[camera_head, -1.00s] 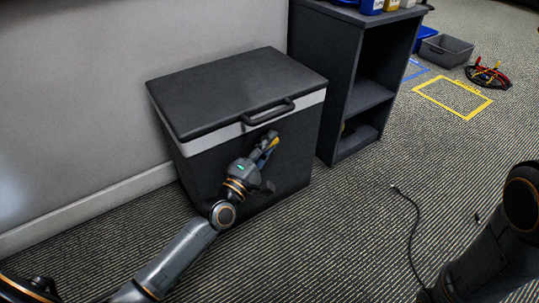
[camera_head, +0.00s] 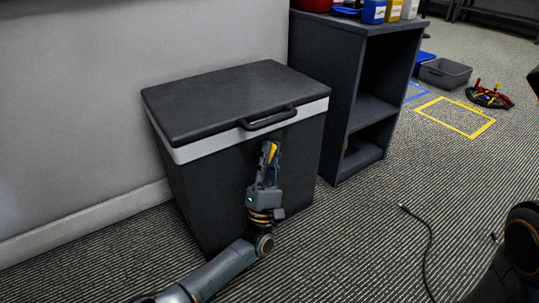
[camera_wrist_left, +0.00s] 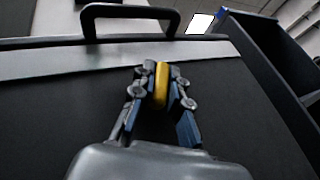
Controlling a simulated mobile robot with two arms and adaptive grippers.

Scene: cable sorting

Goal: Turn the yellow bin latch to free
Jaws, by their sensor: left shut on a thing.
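The black bin (camera_head: 225,190) has a dark lid, a light grey band below it and a black handle (camera_head: 267,118) at the front. The yellow latch (camera_head: 273,152) is on the bin's front face, below the handle. In the left wrist view the latch (camera_wrist_left: 161,86) stands close to upright, leaning slightly. My left gripper (camera_head: 267,154) is shut on the latch, with a finger on each side of it (camera_wrist_left: 160,92). The fingers hide part of the latch and its mount. My right gripper is out of view; only part of that arm shows at the right edge.
A dark shelf unit (camera_head: 340,90) stands close to the bin's right, with bottles on top. A grey tray (camera_head: 445,75), a cable bundle (camera_head: 490,97) and a yellow floor outline (camera_head: 455,116) lie beyond. A loose cable (camera_head: 428,240) lies on the carpet; floor in front is otherwise clear.

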